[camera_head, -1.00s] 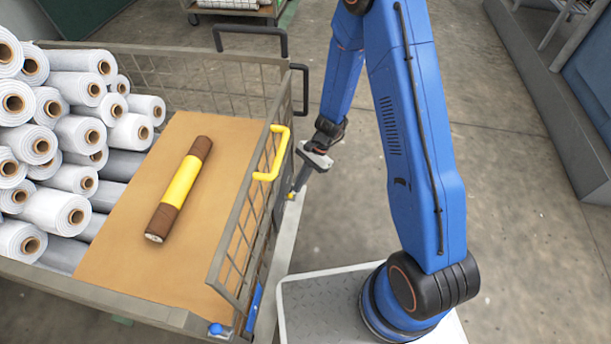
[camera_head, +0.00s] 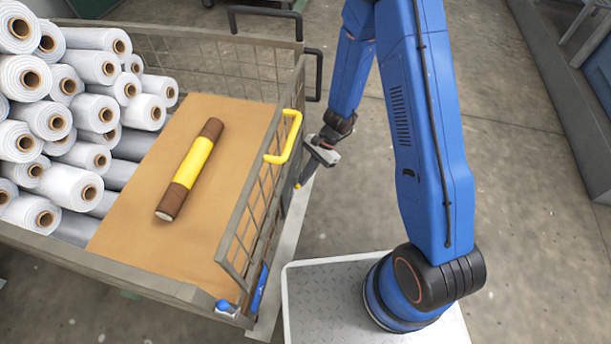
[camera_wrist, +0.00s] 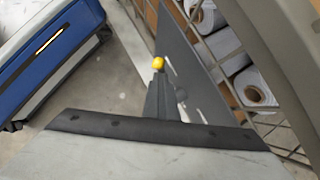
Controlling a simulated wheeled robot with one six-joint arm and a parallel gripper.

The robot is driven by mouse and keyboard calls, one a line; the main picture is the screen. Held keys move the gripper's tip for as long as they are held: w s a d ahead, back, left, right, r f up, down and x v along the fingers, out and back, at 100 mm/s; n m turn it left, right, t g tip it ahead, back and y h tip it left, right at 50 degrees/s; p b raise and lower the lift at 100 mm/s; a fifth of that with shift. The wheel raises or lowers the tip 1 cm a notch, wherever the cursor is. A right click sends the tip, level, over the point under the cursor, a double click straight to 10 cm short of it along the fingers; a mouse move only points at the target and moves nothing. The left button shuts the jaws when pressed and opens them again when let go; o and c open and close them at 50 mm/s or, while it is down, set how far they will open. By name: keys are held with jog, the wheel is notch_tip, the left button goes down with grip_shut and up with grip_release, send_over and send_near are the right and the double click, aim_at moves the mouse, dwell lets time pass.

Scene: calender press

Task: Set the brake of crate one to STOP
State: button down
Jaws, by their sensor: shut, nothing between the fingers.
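The wire-mesh crate (camera_head: 228,258) fills the left of the head view, its side panel facing my arm. My gripper (camera_head: 302,178) is low beside that side panel, fingers pointing down. In the wrist view my gripper (camera_wrist: 159,84) shows as closed dark fingers with nothing held. A small yellow knob (camera_wrist: 158,63) shows right at the fingertips, next to a grey plate of the crate; I cannot tell whether they touch. It is a tiny yellow spot in the head view (camera_head: 298,186). No STOP marking is readable, and the brake's setting cannot be told.
A yellow handle (camera_head: 290,132) sticks out from the crate's side panel, above my gripper. White rolls (camera_head: 47,121) and a brown-and-yellow roll (camera_head: 192,168) lie inside. Black handles (camera_head: 313,75) stand at the far end. Concrete floor right of my arm is clear.

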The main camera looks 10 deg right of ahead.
jog(key=v, duration=1.4)
jog(key=shift+d+f, duration=0.2)
jog(key=shift+d, duration=0.2)
